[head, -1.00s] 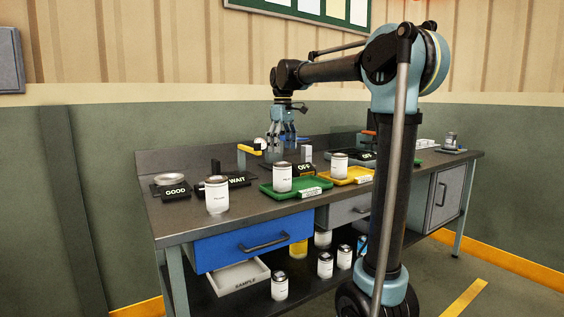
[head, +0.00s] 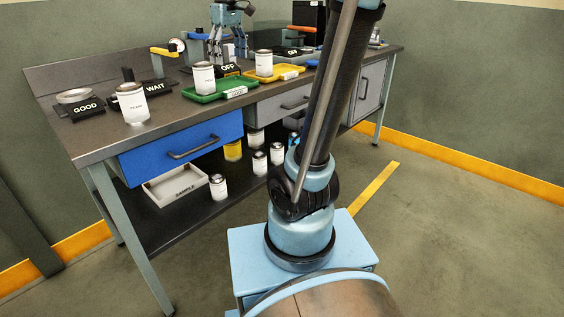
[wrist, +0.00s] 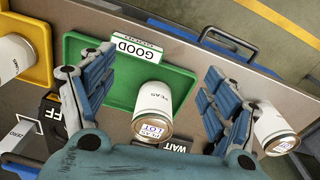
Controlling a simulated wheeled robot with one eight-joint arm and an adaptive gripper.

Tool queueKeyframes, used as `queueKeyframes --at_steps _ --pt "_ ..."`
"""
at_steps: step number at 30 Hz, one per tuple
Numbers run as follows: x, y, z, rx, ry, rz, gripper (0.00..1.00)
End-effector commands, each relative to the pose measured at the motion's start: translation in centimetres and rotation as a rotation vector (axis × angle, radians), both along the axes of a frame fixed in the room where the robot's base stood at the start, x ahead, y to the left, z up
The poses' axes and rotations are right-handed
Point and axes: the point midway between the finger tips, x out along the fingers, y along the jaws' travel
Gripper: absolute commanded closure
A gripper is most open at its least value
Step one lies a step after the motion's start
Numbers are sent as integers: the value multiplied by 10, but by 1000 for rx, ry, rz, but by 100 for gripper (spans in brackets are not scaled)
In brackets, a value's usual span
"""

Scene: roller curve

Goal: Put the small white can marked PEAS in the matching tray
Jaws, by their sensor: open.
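A white can (wrist: 153,103) stands on the green tray (wrist: 80,50) in the wrist view; its side seems to read PEAS. The head view also shows the can (head: 203,78) and the green tray (head: 190,97). My gripper (wrist: 158,72) is open and empty, its fingers apart on either side of this can in the picture. In the head view my gripper (head: 228,58) is above the bench behind the green tray. Another white can (wrist: 272,125) stands on bare bench top beyond the right finger, label unclear; it is at front left in the head view (head: 132,105).
A yellow tray (head: 287,73) holds another white can (head: 263,63). A blue drawer (head: 180,146) is below. Several cans and a SAMPLE tray (head: 172,187) are on the lower shelf.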

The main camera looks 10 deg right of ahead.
Motion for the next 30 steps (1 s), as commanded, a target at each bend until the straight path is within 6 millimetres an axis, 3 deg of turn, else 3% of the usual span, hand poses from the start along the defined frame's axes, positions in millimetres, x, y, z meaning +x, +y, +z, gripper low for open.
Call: queueKeyframes --at_steps 6,15,24,30 --pt "-58 -45 -55 15 -30 -164 20" --pt "-137 -91 -145 36 -73 -389 20" --pt "-208 -119 -245 58 -114 -599 20" --pt "-232 -122 -285 67 -130 -677 20"
